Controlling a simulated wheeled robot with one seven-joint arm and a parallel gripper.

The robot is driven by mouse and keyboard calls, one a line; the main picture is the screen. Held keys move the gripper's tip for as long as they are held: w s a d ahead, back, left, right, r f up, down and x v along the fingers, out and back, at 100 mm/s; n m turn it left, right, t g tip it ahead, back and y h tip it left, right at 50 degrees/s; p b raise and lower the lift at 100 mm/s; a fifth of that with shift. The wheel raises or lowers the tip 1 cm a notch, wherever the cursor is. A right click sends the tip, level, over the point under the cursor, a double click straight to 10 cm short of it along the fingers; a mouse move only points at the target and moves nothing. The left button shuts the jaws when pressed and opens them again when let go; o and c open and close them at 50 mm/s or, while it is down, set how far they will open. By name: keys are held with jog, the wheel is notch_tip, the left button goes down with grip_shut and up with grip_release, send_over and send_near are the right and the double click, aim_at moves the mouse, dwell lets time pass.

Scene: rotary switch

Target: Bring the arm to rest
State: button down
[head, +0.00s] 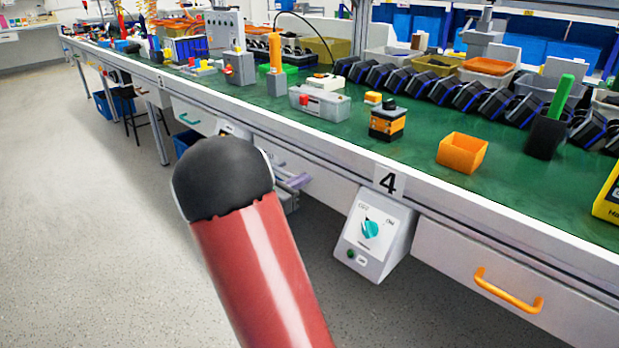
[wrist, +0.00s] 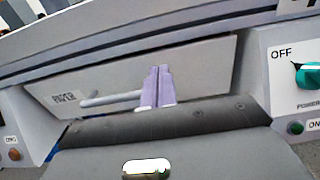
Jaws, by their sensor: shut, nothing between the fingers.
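My gripper (wrist: 158,70) shows in the wrist view as two pale purple fingers. They are shut together with nothing between them, in front of a grey drawer front and its handle. The gripper also shows in the head view (head: 294,181), partly hidden behind my red and black arm. The rotary switch box (head: 376,240) hangs under the bench edge, to the right of my gripper and apart from it. Its teal knob (head: 370,229) sits on a white face with labels at both sides. In the wrist view the knob (wrist: 309,76) is cut by the right edge, beside OFF.
The green bench top (head: 390,165) holds an orange bin (head: 462,153), a black and orange block (head: 387,122) and many other items. A drawer with an orange handle (head: 508,290) is right of the switch box. The floor (head: 90,220) at left is clear.

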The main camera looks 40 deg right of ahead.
jog(key=a, duration=0.9)
jog(key=shift+s, duration=0.25)
jog(key=shift+s+a, duration=0.1)
jog(key=s+a+m+g+y, duration=0.2)
jog(key=s+m+y, duration=0.3)
jog(key=s+m, duration=0.3)
jog(key=s+a+r+m+t+y, duration=0.1)
jog(key=s+a+m+t+y, duration=0.2)
jog(key=a, duration=0.6)
jog(key=s+a+m+t+y, duration=0.3)
jog(key=s+a+m+y, duration=0.4)
jog(key=s+a+y, duration=0.3)
jog(key=shift+a+r+m, duration=0.25)
jog(key=shift+r+m, duration=0.1)
jog(key=shift+m, duration=0.05)
